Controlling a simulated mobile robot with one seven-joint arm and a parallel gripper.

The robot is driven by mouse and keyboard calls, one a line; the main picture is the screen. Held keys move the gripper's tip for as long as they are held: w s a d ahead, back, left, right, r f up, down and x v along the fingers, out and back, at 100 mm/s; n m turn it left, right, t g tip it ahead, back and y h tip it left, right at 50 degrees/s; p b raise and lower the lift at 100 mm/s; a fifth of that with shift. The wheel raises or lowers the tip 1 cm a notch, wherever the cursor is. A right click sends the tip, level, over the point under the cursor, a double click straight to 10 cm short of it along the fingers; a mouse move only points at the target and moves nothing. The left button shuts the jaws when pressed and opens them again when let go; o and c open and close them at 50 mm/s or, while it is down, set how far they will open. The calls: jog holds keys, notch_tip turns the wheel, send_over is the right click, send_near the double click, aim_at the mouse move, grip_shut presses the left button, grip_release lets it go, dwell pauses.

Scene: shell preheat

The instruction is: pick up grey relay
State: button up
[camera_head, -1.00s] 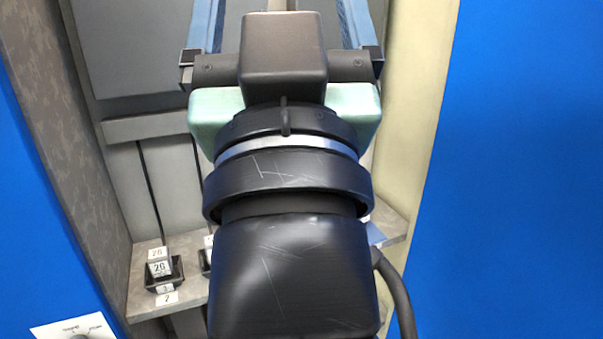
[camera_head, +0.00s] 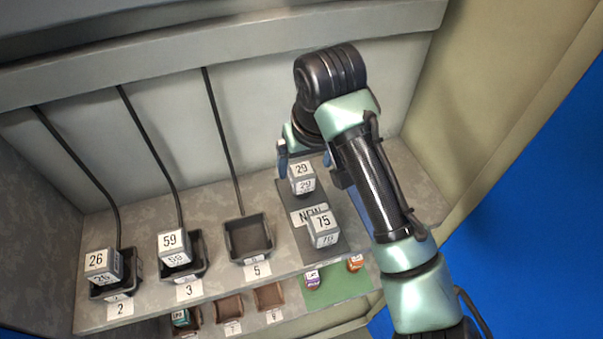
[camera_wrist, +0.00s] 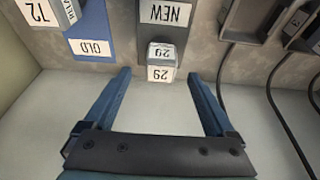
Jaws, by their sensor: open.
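Several grey cube relays with number labels are in view. The relay marked 29 (camera_head: 302,178) stands at the back of a dark grey mat (camera_head: 312,254) labelled NEW, with the relay marked 75 (camera_head: 323,228) in front. My gripper (camera_head: 306,160) is open and empty at relay 29. In the wrist view, relay 29 (camera_wrist: 161,53) shows between my blue fingertips (camera_wrist: 159,75), with gaps on both sides; contact is not visible. Relays 26 (camera_head: 101,264) and 59 (camera_head: 174,247) sit in black sockets on the left.
An empty black socket (camera_head: 248,238) is labelled 5. Black cables run up the back wall. In the wrist view, a relay marked 72 (camera_wrist: 45,12) stands by a blue mat (camera_wrist: 95,25) labelled OLD. Brown trays and a green mat (camera_head: 335,289) lie on the lower shelf.

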jog(key=x, duration=0.4)
jog(key=p+x, duration=0.1)
jog(key=x, duration=0.3)
jog(key=shift+w+a+f, duration=0.1)
jog(key=shift+w+a, duration=0.05)
jog(key=shift+w, duration=0.15)
grip_shut()
